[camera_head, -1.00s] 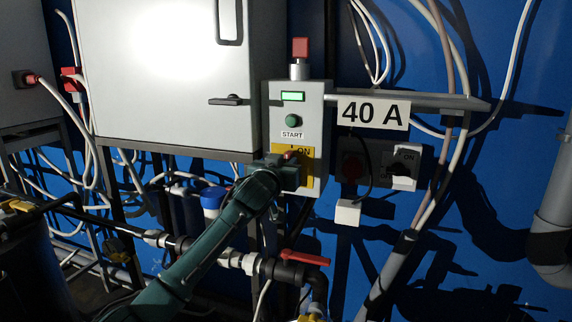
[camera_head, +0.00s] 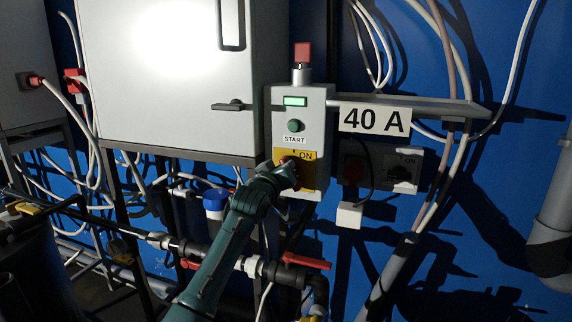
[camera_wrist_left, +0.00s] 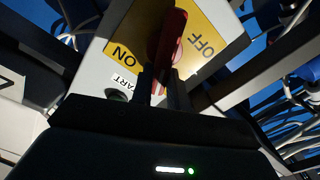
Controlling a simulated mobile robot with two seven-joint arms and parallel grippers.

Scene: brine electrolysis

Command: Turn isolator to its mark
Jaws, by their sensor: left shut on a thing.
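The isolator is a red handle (camera_wrist_left: 172,35) on a yellow plate (camera_wrist_left: 199,15), on the front of a grey control box (camera_head: 312,120). In the wrist view the plate reads ON and OFF, and the handle stands between the two words. My left gripper (camera_wrist_left: 163,88) is shut on the red handle, with its dark fingers on either side. In the head view my left gripper (camera_head: 290,172) covers the lower left of the yellow plate (camera_head: 308,176) and most of the handle. The ON word shows at the plate's upper right; OFF is hidden there. My right gripper is not in view.
The box carries a green START button (camera_head: 294,126), a lit green display (camera_head: 295,101) and a red block (camera_head: 303,52) on top. A "40 A" sign (camera_head: 375,120) is at right. A white cabinet (camera_head: 165,75) stands at left. Pipes with a red-handled valve (camera_head: 305,261) run below.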

